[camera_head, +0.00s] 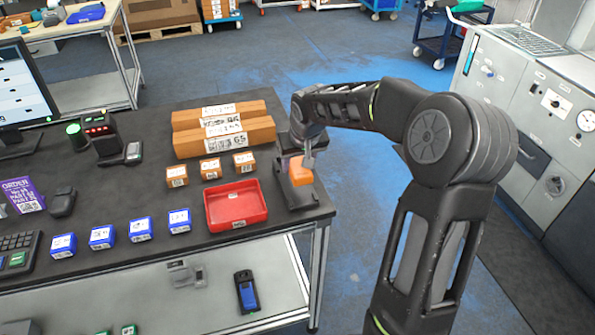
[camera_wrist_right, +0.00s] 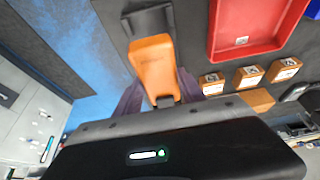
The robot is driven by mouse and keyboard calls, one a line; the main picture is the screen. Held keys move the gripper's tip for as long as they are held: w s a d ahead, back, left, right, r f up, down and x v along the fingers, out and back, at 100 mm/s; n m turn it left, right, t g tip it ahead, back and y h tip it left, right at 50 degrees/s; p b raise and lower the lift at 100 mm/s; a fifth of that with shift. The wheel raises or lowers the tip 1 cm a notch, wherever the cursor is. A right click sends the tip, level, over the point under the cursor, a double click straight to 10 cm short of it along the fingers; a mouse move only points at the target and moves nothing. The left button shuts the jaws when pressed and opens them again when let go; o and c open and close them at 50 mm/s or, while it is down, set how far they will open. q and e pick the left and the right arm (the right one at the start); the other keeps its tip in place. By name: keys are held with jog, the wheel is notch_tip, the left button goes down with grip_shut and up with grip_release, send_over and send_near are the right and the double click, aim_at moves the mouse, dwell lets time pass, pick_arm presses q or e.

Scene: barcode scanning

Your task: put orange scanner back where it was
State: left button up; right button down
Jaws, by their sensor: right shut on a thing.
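The orange scanner (camera_head: 300,173) is at the right end of the dark table, over its black stand (camera_head: 299,196). My right gripper (camera_head: 307,157) reaches down from behind and is shut on the scanner. In the right wrist view, the orange scanner (camera_wrist_right: 152,66) lies between the purple-grey fingers of the right gripper (camera_wrist_right: 160,90), and its far end is close to the black stand (camera_wrist_right: 149,21). I cannot tell whether the scanner rests fully in the stand. My left gripper is not in view.
A red tray (camera_head: 237,222) stands just left of the stand. Several small orange boxes (camera_head: 210,168) and blue boxes (camera_head: 141,229) line the table, with long cartons (camera_head: 226,137) behind. A monitor (camera_head: 22,88) and a black-and-green device (camera_head: 101,133) are at the left. The table's right edge is close by.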

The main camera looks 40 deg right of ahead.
jog(key=shift+f+p, duration=0.3)
jog(key=shift+f, duration=1.55)
jog(key=shift+f+b, duration=0.55)
jog(key=shift+b, duration=0.15)
jog(key=c, duration=0.7)
grip_release()
